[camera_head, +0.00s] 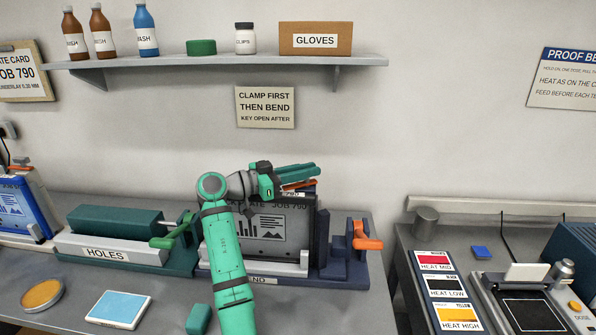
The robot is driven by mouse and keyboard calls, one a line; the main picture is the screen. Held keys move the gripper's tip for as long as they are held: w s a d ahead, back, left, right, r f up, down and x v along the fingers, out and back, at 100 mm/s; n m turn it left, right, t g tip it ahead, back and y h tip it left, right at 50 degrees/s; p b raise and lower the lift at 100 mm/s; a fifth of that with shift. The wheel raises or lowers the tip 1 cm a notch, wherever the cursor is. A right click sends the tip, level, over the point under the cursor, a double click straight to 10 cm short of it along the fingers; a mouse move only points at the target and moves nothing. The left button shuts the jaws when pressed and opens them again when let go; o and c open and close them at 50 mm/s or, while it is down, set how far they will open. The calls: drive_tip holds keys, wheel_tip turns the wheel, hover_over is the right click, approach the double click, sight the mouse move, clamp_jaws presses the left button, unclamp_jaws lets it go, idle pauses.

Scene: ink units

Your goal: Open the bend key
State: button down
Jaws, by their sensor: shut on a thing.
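The bend unit (216,272) stands at the middle of the bench, its label partly hidden by my arm. It holds an upright grey plate (292,250) printed with a picture and a job number. My gripper (304,178) is at the top of the plate's right part, its green fingers pointing right. It is shut on an orange bar (299,186) at the unit's top edge; the fingers hide much of that bar. A separate orange handle (361,236) sits on the unit's right end, clear of my gripper. I cannot tell from markings which orange part is the key.
The holes unit (105,252) with a green lever adjoins on the left. A blue pad (118,308) and a green block (199,319) lie in front. A shelf (220,61) with bottles hangs above. A gap separates the right bench (410,265).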

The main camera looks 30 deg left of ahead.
drive_tip(key=shift+f, duration=0.15)
drive_tip(key=c, duration=1.7)
unclamp_jaws()
drive_tip(key=shift+d, duration=0.1)
drive_tip(key=shift+s, duration=0.1)
drive_tip(key=v, duration=1)
drive_tip(key=shift+s+a, duration=0.25)
drive_tip(key=shift+s, duration=0.05)
